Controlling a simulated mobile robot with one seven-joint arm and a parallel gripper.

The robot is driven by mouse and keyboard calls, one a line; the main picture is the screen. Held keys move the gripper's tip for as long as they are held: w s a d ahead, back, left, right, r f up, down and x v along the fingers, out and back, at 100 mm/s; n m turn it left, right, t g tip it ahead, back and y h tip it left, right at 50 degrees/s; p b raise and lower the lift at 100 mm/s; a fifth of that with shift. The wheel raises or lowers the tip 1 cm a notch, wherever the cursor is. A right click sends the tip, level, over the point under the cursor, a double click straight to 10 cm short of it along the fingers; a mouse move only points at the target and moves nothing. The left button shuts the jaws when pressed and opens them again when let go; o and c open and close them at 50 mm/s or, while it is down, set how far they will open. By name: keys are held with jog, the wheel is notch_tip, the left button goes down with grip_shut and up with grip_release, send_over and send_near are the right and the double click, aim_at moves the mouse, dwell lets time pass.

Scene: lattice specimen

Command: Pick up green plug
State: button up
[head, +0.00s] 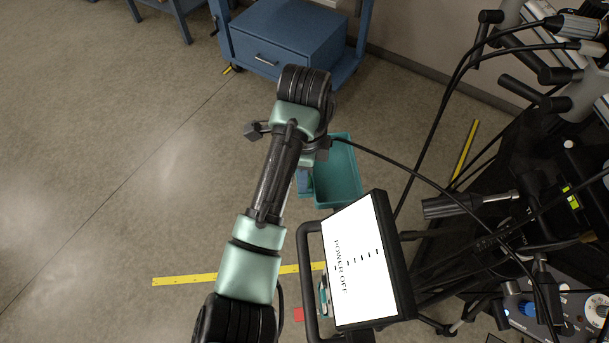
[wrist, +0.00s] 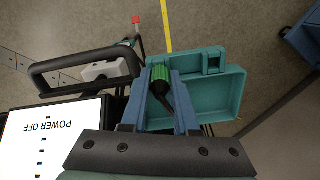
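The green plug (wrist: 160,74) has a ribbed green end and a black body, and a black cable trails from it. In the wrist view it lies between the two blue-grey fingertips of my gripper (wrist: 162,82). The fingers stand apart, one on each side of the plug; I cannot tell whether they touch it. The teal tray (wrist: 225,92) is behind the plug. In the head view my gripper (head: 304,180) points down at the left side of the tray (head: 337,172), and the plug is hidden by my arm.
A screen reading POWER OFF (head: 358,262) with a black handle stands close to the tray. A cluttered black rack with cables (head: 540,190) fills the right. A blue cart (head: 287,40) is at the back. The floor at left is clear.

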grip_shut()
jog(key=shift+r, duration=0.1)
